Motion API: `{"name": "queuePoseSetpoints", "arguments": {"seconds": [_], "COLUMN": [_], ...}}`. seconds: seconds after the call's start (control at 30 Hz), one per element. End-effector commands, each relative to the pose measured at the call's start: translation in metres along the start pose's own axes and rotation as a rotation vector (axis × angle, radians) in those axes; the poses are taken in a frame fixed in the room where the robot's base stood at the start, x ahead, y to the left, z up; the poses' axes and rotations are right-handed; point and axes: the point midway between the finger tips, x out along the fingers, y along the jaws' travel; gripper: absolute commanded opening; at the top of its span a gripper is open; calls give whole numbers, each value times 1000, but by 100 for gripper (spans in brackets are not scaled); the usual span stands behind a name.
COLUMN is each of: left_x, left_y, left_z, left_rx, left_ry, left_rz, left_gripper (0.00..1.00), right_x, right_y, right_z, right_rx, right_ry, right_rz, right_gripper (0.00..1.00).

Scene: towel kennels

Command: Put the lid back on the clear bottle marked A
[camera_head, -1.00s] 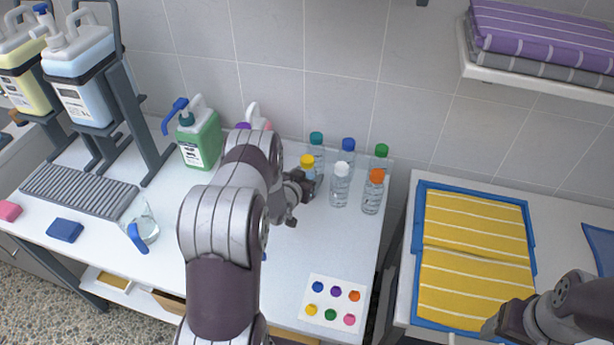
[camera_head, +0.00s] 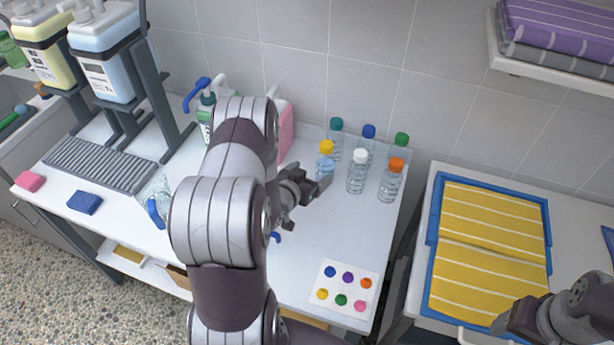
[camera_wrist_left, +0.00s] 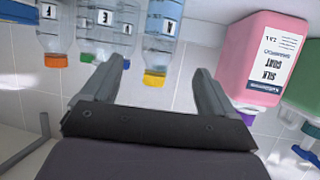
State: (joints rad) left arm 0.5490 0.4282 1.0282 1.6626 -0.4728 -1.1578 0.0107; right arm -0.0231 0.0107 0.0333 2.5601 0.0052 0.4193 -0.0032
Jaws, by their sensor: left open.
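Several clear bottles with coloured caps stand at the back right of the white table. In the head view they include a yellow-capped bottle (camera_head: 325,163), a white-capped bottle (camera_head: 357,173) and an orange-capped bottle (camera_head: 390,181). My left gripper (camera_head: 307,204) is open and empty, just in front of the yellow-capped bottle. In the left wrist view, upside down, the yellow-capped bottle (camera_wrist_left: 160,48) shows beyond and between the open fingers (camera_wrist_left: 150,90). Its label letter is cut off; I cannot read which bottle is A. No uncapped bottle shows. My right gripper (camera_head: 510,318) is at lower right, its jaws unclear.
A pink shampoo bottle (camera_wrist_left: 262,60) stands left of the clear bottles. A card with coloured dots (camera_head: 343,287) lies at the table's front right. A blue tray (camera_head: 432,215) with yellow towels is to the right. My left arm hides the table's middle.

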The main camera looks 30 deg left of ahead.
Motion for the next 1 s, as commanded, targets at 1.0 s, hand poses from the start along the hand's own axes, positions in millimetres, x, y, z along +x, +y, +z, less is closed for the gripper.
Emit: {"name": "queuePoseSetpoints", "arguments": {"seconds": [1.0], "left_x": [-78], "left_y": [80], "left_z": [-42], "left_rx": [89], "left_ry": [-598], "left_rz": [4], "left_gripper": [88], "right_x": [0], "right_y": [0], "right_z": [0], "right_rx": [0], "right_ry": [0], "right_rz": [0], "right_gripper": [67]}}
